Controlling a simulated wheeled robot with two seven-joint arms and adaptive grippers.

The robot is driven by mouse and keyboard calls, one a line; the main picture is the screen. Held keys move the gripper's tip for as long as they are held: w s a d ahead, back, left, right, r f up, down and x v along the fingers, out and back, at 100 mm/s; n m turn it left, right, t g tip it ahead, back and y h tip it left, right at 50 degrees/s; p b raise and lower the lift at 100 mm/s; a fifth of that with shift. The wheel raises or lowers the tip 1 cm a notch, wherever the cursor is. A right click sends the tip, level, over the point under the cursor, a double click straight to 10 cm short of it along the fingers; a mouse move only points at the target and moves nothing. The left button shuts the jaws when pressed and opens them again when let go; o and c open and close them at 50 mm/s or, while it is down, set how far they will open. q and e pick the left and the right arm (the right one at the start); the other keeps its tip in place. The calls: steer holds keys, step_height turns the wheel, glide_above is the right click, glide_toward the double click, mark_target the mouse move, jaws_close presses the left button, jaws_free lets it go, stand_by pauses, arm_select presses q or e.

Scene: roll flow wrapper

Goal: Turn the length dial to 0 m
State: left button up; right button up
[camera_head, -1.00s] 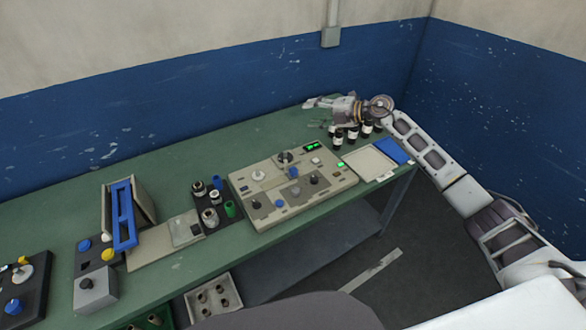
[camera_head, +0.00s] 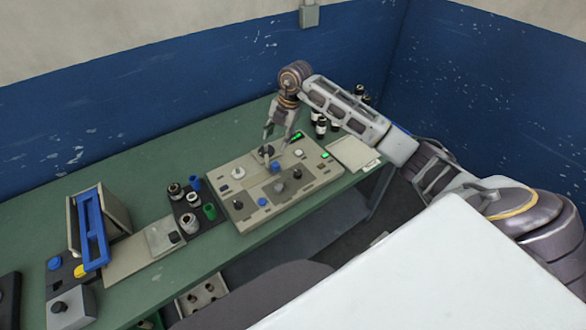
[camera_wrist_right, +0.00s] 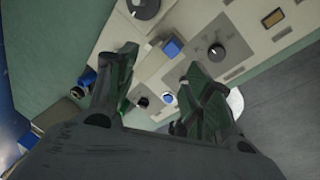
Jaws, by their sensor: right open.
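The beige control panel (camera_head: 222,188) lies on the green bench and carries several dials and buttons. A black dial on a pale disc (camera_head: 266,151) sits at its back edge; another black dial (camera_head: 297,174) is nearer its right side. Labels are too small to tell which is the length dial. My right gripper (camera_head: 277,139) is open, pointing down above the panel's back edge close to the back dial, with nothing visible between the fingers. In the right wrist view, the open fingers (camera_wrist_right: 160,72) hang over the panel, with a black dial (camera_wrist_right: 216,52) beyond them. My left gripper is out of view.
Green displays (camera_head: 297,138) and a blue button (camera_head: 275,168) are on the panel. Dark bottles (camera_head: 320,127) stand behind its right end. A black tray of fittings (camera_head: 186,204) and a blue-framed stand (camera_head: 92,229) are to its left.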

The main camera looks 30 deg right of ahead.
mark_target(298, 172)
steer(key=s+d+m+g+h, duration=0.2)
steer(key=s+d+m, duration=0.2)
steer(key=m, duration=0.3)
steer(key=shift+s+d+f, duration=0.25)
steer(key=shift+s+f, duration=0.1)
steer(key=shift+s, duration=0.2)
steer(key=shift+s+f+p, duration=0.2)
steer(key=shift+f+p, duration=0.25)
steer(key=shift+f, duration=3)
steer(key=shift+s+f+p, duration=0.15)
steer(key=shift+f+p, duration=0.25)
steer(key=shift+f, duration=3.05)
steer(key=c, duration=1.1)
steer(key=shift+o, duration=0.2)
